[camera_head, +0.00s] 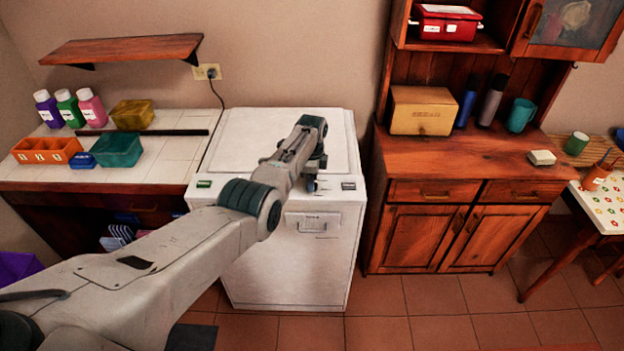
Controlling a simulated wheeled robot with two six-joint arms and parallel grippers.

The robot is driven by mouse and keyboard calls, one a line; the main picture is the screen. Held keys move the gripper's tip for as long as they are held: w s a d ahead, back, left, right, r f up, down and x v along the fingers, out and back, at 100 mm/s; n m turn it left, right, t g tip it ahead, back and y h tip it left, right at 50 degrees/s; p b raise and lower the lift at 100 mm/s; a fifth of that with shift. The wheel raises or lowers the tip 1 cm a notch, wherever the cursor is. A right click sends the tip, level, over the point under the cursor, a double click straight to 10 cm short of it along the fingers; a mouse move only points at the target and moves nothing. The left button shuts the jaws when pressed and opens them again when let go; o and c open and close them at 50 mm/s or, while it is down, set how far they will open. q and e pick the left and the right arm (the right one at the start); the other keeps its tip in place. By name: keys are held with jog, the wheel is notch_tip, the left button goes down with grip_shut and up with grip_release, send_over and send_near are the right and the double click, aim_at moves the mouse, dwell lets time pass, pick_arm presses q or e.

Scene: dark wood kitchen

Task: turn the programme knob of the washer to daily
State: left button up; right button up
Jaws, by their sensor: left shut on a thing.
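The white washer (283,275) stands against the wall in the middle of the view. Its front panel has a small green display (204,184) at the left and a dark-marked control (348,186) at the right. My left arm reaches across the washer from the lower left. My left gripper (311,185) points down at the upper front panel, right of centre, and is shut on the programme knob there. The gripper and arm hide most of the knob, so its pointer and the programme marks cannot be read. My right gripper is not in view.
A tiled counter (165,175) with bottles and bins adjoins the washer on the left. A wooden cabinet (440,225) stands to the right. A labelled drawer (313,223) sits below the gripper. The tiled floor (390,315) at the lower right of the washer is clear.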

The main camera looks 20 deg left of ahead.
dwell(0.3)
pick_arm(q)
jog(key=o, duration=1)
jog(key=shift+r, duration=0.15)
jog(key=shift+r, duration=0.3)
notch_tip(320, 180, up, 10)
jog(key=shift+b, duration=1)
